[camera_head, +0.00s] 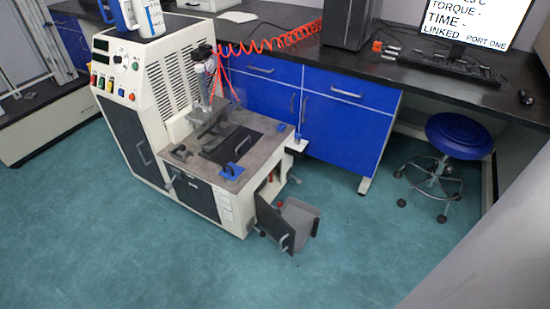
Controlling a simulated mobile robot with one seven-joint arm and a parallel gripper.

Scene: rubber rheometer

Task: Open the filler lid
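The rheometer (150,85) is a cream machine with a slanted control panel and a low worktop. A dark flat panel with a handle (241,146) lies in the worktop and appears flat and closed. A small dark door (273,222) with a light handle stands swung open at the machine's low right end, beside a grey tray-like part (299,216). No label shows which of these is the filler lid. My gripper is not in view.
A blue clamp-like part (231,172) sits on the worktop's front edge. A red coiled hose (275,43) runs behind the machine. Blue cabinets (345,120) stand behind. A blue stool (458,135) is at right. The teal floor (130,250) in front is clear.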

